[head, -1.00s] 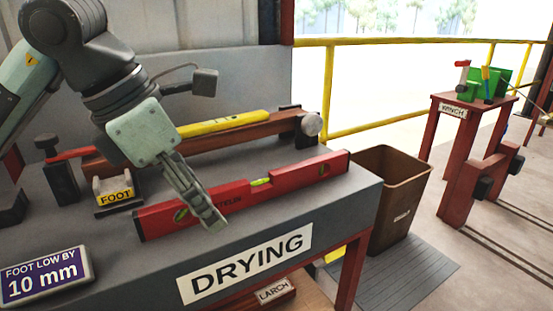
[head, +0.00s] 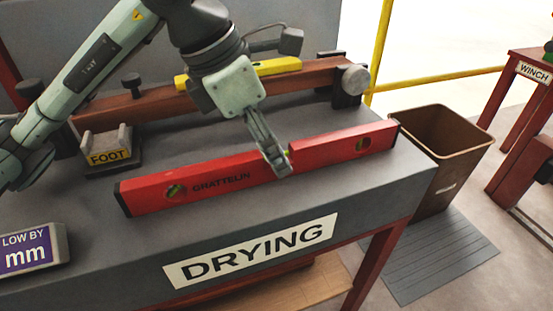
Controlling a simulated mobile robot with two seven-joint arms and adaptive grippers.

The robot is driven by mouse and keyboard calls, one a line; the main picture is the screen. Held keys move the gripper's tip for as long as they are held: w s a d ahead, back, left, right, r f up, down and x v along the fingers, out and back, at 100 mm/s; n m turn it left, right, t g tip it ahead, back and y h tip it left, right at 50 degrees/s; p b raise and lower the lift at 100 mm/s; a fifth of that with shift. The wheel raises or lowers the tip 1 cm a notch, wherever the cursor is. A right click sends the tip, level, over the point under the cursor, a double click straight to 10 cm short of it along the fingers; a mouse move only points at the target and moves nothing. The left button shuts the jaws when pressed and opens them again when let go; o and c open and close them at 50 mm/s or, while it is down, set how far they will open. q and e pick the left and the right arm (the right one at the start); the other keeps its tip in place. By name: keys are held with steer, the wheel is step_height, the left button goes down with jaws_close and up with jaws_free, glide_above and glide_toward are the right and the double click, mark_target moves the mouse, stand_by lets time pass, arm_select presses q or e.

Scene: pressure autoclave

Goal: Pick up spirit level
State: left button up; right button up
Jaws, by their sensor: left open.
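A red spirit level (head: 225,183) with black end caps and green vials lies along the front of the grey drying bench. A second, yellow level (head: 274,67) lies on the wooden beam behind it. My left gripper (head: 280,165) is open and points down at the middle of the red level, its fingers overlapping the central vial area in the picture. I cannot tell whether the fingers touch the level or straddle it. My right gripper does not show.
The bench (head: 110,262) carries a FOOT block (head: 108,155), a wooden beam (head: 135,107) in clamps and a purple sign (head: 28,253). A brown bin (head: 470,150) stands off its right end. A yellow railing (head: 440,78) and winch table (head: 510,90) are beyond.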

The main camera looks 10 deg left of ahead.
arm_select(q)
steer(key=shift+x, duration=1.1)
steer(key=shift+w, duration=0.1)
jaws_close()
steer(key=shift+r, duration=0.1)
